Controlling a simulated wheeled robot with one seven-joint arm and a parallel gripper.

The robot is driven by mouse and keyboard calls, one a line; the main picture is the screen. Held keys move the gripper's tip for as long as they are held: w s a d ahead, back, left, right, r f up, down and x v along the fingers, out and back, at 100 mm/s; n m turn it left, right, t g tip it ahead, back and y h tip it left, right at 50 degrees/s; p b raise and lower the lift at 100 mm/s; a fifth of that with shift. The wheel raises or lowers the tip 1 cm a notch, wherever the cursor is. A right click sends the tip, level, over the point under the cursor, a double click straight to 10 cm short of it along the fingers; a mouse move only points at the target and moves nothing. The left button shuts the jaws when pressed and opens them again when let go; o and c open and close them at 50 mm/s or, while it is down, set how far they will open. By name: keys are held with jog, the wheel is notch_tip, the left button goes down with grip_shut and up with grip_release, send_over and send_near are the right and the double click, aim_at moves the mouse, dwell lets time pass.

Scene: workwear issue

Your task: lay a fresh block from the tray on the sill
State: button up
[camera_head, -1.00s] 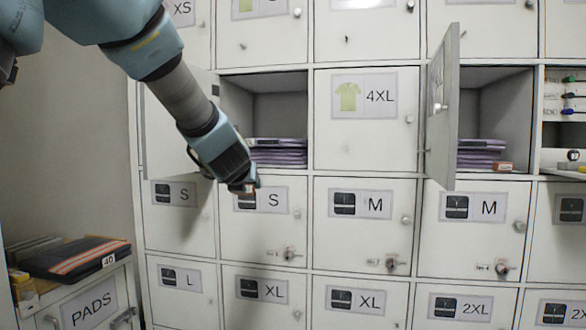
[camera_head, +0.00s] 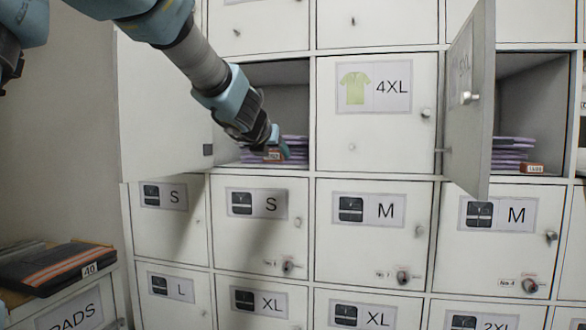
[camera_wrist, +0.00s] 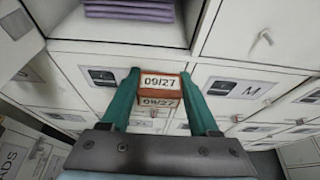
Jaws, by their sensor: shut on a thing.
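My gripper (camera_head: 276,143) is shut on an orange-brown block (camera_wrist: 160,83). The wrist view shows the block between the teal fingers (camera_wrist: 160,73), with white "09/27" labels on two faces. In the head view the held block (camera_head: 273,155) is at the front of the left open compartment, close to its sill (camera_head: 240,168). I cannot tell whether it touches the sill. A purple folded stack (camera_head: 296,150) lies in this compartment, partly behind the gripper; it also shows in the wrist view (camera_wrist: 130,10). No tray is clearly in view.
The left compartment's door (camera_head: 165,110) stands open to the left. A second open compartment at right holds purple folded items (camera_head: 512,147) and a labelled block (camera_head: 533,168) at its front edge; its open door (camera_head: 470,100) juts out. A dark orange-striped folded item (camera_head: 60,268) lies lower left.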

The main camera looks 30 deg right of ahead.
jog(key=shift+w+d+r, duration=0.15)
jog(key=shift+w+d, duration=0.2)
jog(key=shift+d, duration=0.05)
jog(key=p, duration=0.7)
send_over(292, 167)
jog(key=shift+s+a, duration=0.1)
jog(key=shift+a, duration=0.05)
notch_tip(292, 167, down, 4)
jog(key=b, duration=0.3)
jog(key=shift+r, duration=0.25)
jog(key=shift+f, duration=0.2)
jog(key=o, duration=1.3)
jog(key=shift+r, duration=0.15)
